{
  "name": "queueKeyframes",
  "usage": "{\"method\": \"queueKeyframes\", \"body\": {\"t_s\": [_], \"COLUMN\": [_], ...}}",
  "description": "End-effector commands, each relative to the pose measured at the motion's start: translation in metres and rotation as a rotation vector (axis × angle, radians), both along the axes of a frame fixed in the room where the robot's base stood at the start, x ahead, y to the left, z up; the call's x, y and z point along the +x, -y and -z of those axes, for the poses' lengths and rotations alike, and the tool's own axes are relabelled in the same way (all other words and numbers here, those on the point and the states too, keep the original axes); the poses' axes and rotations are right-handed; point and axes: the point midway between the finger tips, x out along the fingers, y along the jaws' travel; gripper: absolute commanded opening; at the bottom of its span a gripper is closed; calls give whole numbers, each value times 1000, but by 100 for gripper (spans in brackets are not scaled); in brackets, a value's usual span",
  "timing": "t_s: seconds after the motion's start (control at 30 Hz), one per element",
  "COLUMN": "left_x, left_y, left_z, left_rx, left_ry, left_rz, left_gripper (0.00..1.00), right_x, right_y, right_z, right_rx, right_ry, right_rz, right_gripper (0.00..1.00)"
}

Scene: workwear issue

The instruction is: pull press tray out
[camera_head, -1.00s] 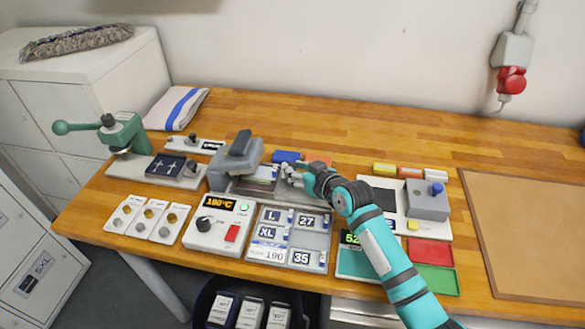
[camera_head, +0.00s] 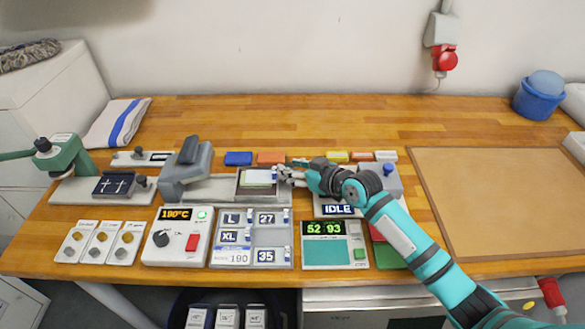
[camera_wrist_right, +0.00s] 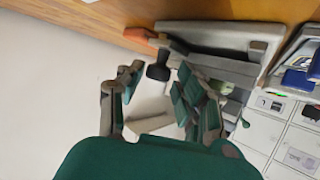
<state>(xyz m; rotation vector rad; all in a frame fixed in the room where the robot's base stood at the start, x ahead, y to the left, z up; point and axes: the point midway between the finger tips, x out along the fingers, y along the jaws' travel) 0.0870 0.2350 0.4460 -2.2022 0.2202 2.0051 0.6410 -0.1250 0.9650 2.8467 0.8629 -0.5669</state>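The grey press (camera_head: 186,172) stands on the wooden bench, its upper part raised. Its press tray (camera_head: 243,191) is drawn out to the right of the press along a light grey base and carries a pale sheet with a green edge. My right gripper (camera_head: 283,174) is at the tray's right end. In the right wrist view, a dark knob (camera_wrist_right: 159,70) sits between the fingertips of my right gripper (camera_wrist_right: 158,72); the fingers are drawn in around it. My left gripper is not in view.
Blue (camera_head: 238,158) and orange (camera_head: 271,158) blocks lie behind the tray. A control box (camera_head: 178,238) and a size-label panel (camera_head: 251,237) stand in front. My right forearm crosses above an IDLE display (camera_head: 338,210). A brown board (camera_head: 500,200) lies at the right.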

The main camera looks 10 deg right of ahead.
Motion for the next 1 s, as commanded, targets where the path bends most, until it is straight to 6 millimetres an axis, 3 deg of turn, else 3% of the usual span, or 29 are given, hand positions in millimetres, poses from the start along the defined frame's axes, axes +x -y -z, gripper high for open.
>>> {"method": "queueKeyframes", "body": {"t_s": [0.27, 0.73, 1.0], "left_x": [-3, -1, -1], "left_y": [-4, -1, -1], "left_z": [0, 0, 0], "left_rx": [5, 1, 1], "left_ry": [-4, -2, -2], "left_rz": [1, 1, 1], "left_gripper": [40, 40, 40], "right_x": [-4, -74, -91], "right_y": [4, 49, 61], "right_z": [-2, -35, -45], "right_rx": [-1, -5, -1], "right_ry": [1, -1, -1], "right_rz": [1, -2, 0], "right_gripper": [35, 35, 35]}}
